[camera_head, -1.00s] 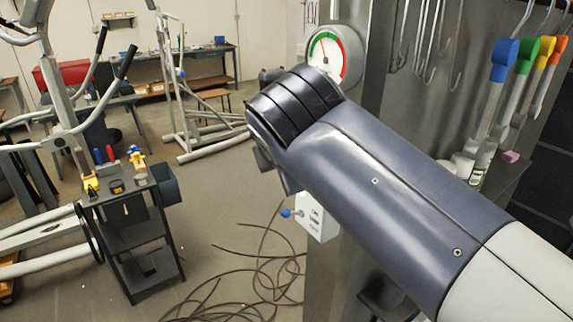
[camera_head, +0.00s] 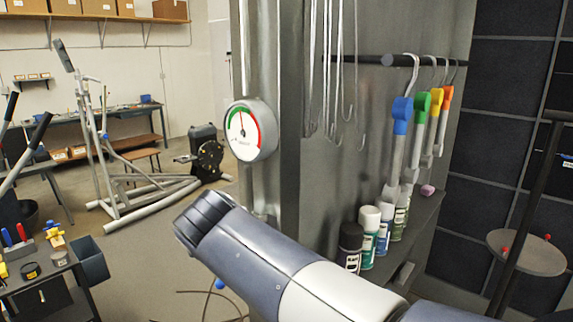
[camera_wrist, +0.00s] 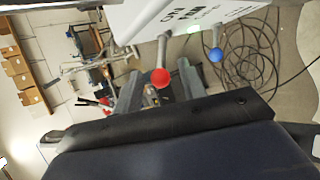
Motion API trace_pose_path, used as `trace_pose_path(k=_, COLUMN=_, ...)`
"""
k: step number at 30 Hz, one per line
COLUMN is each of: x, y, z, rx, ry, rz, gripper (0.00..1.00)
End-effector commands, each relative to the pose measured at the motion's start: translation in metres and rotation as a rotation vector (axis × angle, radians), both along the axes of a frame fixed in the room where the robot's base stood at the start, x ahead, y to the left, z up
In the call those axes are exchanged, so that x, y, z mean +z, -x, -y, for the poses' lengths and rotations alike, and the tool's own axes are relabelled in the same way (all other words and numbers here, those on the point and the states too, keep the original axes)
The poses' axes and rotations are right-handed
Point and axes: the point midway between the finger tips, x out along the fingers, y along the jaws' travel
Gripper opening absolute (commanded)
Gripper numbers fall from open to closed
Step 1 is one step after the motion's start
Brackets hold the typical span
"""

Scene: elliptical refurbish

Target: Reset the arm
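My arm (camera_head: 270,258) reaches in from the lower right of the head view, in front of the grey metal post. My gripper is hidden there. In the wrist view, the two grey fingers of my gripper (camera_wrist: 159,70) stand apart. A red ball knob (camera_wrist: 160,78) on a pale lever shows in the gap between them, without visible contact with either finger. The lever comes from a white box (camera_wrist: 170,14) with lettering. A blue ball knob (camera_wrist: 214,55) is to its right, and also shows below my arm in the head view (camera_head: 219,284).
A round gauge (camera_head: 250,130) is on the metal post. Spray cans (camera_head: 369,235) and coloured-handled tools (camera_head: 401,115) on a rail are at the right. A tool cart (camera_head: 45,280) is at lower left. Cables (camera_wrist: 250,60) lie on the floor.

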Motion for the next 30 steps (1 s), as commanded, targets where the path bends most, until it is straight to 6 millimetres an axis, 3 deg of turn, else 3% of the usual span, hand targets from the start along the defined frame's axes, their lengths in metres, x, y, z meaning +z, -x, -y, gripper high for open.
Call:
trace_pose_path(k=3, x=-0.009, y=-0.006, z=-0.002, rx=0.0, ry=0.007, rz=0.01, gripper=0.39)
trace_pose_path(k=25, x=-0.002, y=-0.006, z=-0.001, rx=-0.002, ry=0.006, rz=0.009, gripper=0.39)
trace_pose_path(k=30, x=0.013, y=0.016, z=0.004, rx=0.002, ry=-0.004, rz=0.005, gripper=0.39)
